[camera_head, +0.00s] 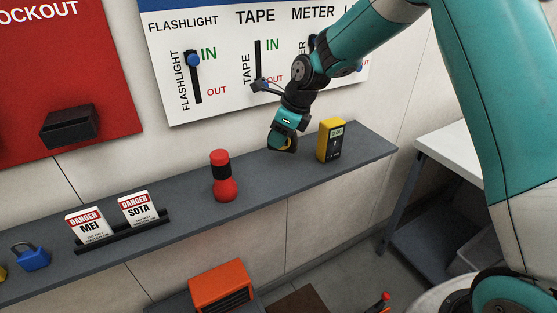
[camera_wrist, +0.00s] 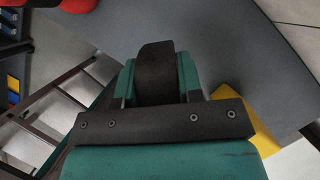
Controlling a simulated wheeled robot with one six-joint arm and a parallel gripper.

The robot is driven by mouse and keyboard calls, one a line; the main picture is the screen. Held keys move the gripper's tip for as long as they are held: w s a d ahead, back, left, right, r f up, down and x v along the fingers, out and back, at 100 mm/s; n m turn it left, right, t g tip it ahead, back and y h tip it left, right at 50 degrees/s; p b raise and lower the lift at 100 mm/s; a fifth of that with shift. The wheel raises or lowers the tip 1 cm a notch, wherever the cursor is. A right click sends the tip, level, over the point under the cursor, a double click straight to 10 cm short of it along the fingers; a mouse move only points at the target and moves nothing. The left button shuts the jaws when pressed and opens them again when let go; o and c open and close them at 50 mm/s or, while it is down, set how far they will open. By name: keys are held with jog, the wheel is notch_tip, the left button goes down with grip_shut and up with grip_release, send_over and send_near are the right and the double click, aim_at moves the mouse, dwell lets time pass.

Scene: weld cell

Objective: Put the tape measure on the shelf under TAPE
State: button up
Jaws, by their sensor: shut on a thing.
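In the wrist view the dark tape measure (camera_wrist: 155,78) sits between the teal fingers of my gripper (camera_wrist: 157,82). It is over the grey shelf (camera_head: 190,200), between the red flashlight and the yellow meter; I cannot tell whether it touches the shelf. The TAPE label (camera_head: 255,16) is on the white board above. The TAPE slider's slot (camera_head: 258,60) is partly hidden at its lower end by my arm.
The red and black flashlight (camera_head: 223,178) stands left of my gripper. The yellow meter (camera_head: 329,141) stands close on the right; its yellow side (camera_wrist: 245,115) shows in the wrist view. Two danger tags (camera_head: 139,208) and a blue padlock (camera_head: 31,256) are farther left.

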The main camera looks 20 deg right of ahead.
notch_tip(320, 180, down, 8)
jog(key=shift+f+p, duration=0.25)
jog(key=shift+p, duration=0.5)
jog(key=shift+f, duration=0.1)
jog(key=o, duration=1.1)
jog(key=shift+c, duration=0.2)
